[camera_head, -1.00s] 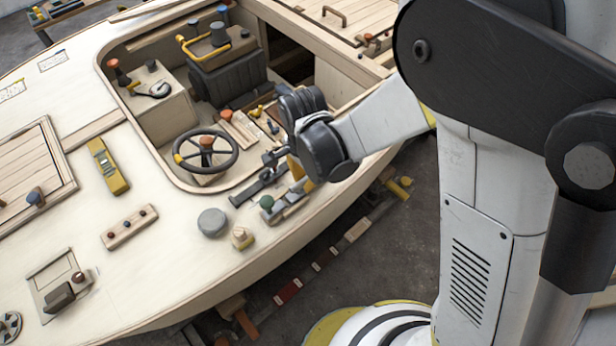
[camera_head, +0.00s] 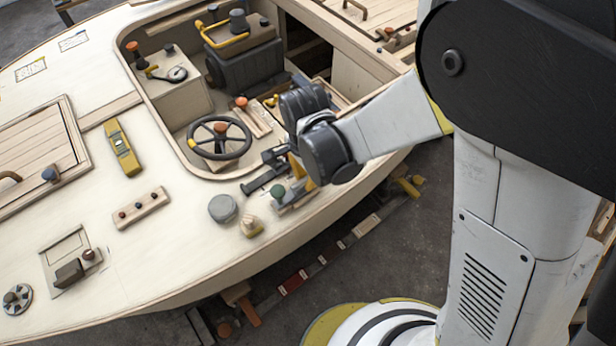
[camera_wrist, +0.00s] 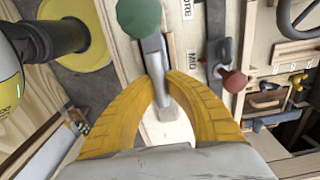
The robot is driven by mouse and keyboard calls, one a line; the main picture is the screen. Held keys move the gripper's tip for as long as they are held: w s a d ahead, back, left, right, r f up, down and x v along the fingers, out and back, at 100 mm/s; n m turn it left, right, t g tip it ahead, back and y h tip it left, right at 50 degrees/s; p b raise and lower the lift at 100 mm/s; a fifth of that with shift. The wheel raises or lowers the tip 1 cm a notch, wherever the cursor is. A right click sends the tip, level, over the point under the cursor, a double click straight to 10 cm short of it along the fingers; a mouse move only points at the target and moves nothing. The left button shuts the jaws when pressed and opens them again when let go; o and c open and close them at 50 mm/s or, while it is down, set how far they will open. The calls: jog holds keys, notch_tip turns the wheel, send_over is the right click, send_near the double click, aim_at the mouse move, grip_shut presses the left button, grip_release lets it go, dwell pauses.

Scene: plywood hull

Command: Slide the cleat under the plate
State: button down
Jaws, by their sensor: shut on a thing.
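My gripper (camera_wrist: 160,78) has its yellow fingers closed around a grey metal bar (camera_wrist: 167,94), close to the green knob (camera_wrist: 139,16). In the head view my gripper (camera_head: 297,166) is low over the near deck edge, beside the green knob (camera_head: 277,193). Its fingertips are partly hidden there. A dark flat bar (camera_wrist: 215,38) with a red knob (camera_wrist: 233,81) lies to the right, apart from the fingers. It also shows in the head view (camera_head: 262,180). I cannot tell for certain which piece is the cleat or which is the plate.
A steering wheel (camera_head: 220,138) stands left of the gripper. A grey round disc (camera_head: 222,208) and a small pale knob (camera_head: 251,225) are on the deck nearby. The deck edge drops off on the near side. The open cockpit lies behind.

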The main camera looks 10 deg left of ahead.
jog(key=c, duration=1.4)
grip_release()
notch_tip(320, 180, up, 12)
jog(key=shift+s, duration=0.1)
